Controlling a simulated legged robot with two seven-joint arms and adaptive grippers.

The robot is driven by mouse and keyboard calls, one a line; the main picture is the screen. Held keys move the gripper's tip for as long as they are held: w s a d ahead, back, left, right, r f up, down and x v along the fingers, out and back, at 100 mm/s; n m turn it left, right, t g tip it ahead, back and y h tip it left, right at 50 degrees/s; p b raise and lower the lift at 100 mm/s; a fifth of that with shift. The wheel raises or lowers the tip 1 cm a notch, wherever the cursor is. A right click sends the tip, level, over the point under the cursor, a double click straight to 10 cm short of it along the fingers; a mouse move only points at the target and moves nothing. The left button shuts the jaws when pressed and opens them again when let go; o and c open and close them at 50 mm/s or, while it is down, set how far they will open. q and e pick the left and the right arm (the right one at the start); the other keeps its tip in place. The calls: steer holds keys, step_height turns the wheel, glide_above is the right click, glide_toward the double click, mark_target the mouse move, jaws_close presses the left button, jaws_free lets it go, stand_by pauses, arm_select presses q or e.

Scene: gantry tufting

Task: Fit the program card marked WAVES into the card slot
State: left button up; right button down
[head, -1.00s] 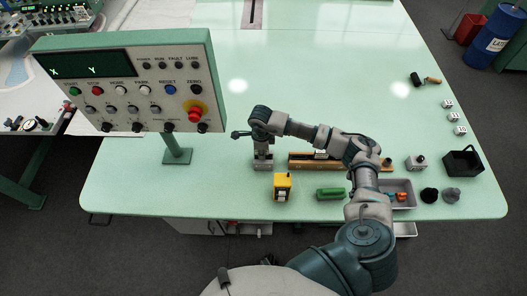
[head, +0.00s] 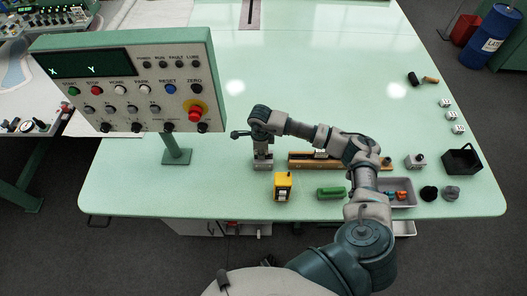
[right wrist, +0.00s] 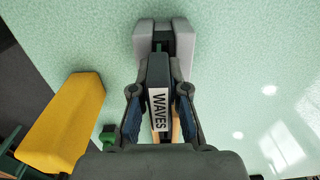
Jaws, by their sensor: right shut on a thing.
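The program card marked WAVES (right wrist: 158,108) is a dark piece with a white label, and it sits between the fingers of my right gripper (right wrist: 159,92). In the head view my right gripper (head: 262,146) points down over a small grey block (head: 263,164), and the card is hard to make out there. In the right wrist view the grey block (right wrist: 182,45) has two sides with a narrow gap between them, which looks like the card slot. The card's far end lines up with this gap and overlaps the block's near edge. I cannot tell whether it is inside. My left gripper is out of view.
A yellow object (head: 283,186) and a green one (head: 330,192) stand near the front edge. A wooden rack (head: 301,160) lies right of the block, partly behind my arm. A control panel (head: 130,85) stands at left. The table behind is clear.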

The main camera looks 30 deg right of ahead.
steer(key=shift+a+f, duration=0.1)
steer(key=shift+a, duration=0.4)
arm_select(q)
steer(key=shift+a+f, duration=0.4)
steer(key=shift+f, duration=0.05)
arm_select(e)
steer(key=shift+f, duration=0.15)
steer(key=shift+d, duration=0.6)
steer(key=shift+d+r, duration=0.15)
steer(key=shift+r, duration=0.2)
steer(key=shift+a+r+p, duration=0.3)
steer(key=shift+r, duration=0.15)
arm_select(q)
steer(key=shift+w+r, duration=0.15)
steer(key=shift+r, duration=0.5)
arm_select(e)
steer(key=shift+a+r, duration=0.2)
steer(key=shift+a, duration=0.15)
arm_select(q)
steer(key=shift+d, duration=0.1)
arm_select(e)
steer(key=shift+d, duration=0.15)
